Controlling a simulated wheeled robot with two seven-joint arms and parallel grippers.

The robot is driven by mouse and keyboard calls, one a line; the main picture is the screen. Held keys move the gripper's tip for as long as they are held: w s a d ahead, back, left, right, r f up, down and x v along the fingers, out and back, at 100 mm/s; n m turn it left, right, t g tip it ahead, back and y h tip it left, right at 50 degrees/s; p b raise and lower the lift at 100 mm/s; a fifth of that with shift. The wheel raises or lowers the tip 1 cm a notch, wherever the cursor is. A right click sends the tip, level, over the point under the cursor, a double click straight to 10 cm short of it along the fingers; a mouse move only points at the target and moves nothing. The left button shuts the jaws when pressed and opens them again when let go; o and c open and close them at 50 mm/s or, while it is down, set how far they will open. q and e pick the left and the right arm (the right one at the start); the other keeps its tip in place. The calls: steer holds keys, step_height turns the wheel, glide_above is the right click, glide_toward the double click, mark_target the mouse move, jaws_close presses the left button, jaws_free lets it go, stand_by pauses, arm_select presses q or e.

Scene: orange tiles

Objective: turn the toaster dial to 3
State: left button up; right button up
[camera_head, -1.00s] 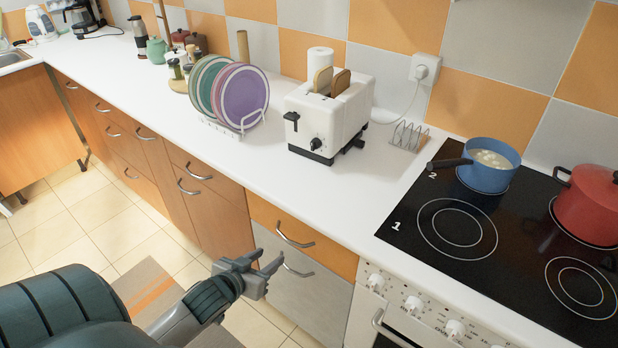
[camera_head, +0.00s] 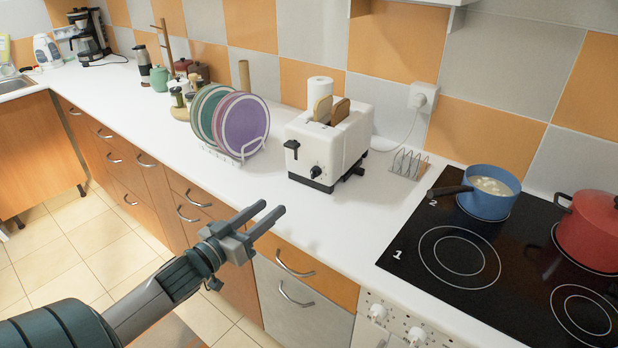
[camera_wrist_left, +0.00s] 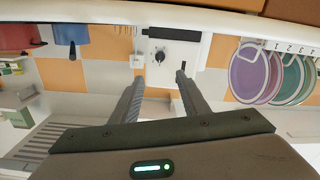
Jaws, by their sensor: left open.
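The white toaster (camera_head: 335,137) stands on the counter with two slices of bread (camera_head: 331,111) in its top slots. Its dark dial (camera_head: 316,172) is low on the front face, and a black lever (camera_head: 292,147) sticks out to the left of it. My left gripper (camera_head: 265,217) is open and empty, in front of the counter edge, lower left of the toaster and apart from it. In the left wrist view the dial (camera_wrist_left: 159,57) shows beyond and between the open fingers (camera_wrist_left: 158,82). The dial's setting is too small to read. My right gripper is not in view.
A rack of plates (camera_head: 240,122) stands left of the toaster. A toast rack (camera_head: 408,163), a blue pot (camera_head: 487,191) and a red pot (camera_head: 590,230) on the black hob (camera_head: 440,235) are to the right. The counter directly before the toaster is clear.

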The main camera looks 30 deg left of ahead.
arm_select(q)
steer(key=p, duration=0.3)
glide_toward(312, 175)
steer(key=w, duration=0.5)
steer(key=shift+d, duration=0.1)
steer(key=w, duration=0.3)
steer(key=shift+d, duration=0.1)
steer(key=shift+w+f, duration=0.1)
steer(key=shift+w, duration=0.35)
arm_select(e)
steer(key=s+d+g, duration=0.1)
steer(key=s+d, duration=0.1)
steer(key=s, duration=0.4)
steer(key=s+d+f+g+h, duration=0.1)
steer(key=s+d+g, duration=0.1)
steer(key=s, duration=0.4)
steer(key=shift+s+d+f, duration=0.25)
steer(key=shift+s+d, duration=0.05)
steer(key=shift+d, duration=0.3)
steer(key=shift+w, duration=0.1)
arm_select(q)
steer(key=shift+p, duration=0.3)
jaws_close()
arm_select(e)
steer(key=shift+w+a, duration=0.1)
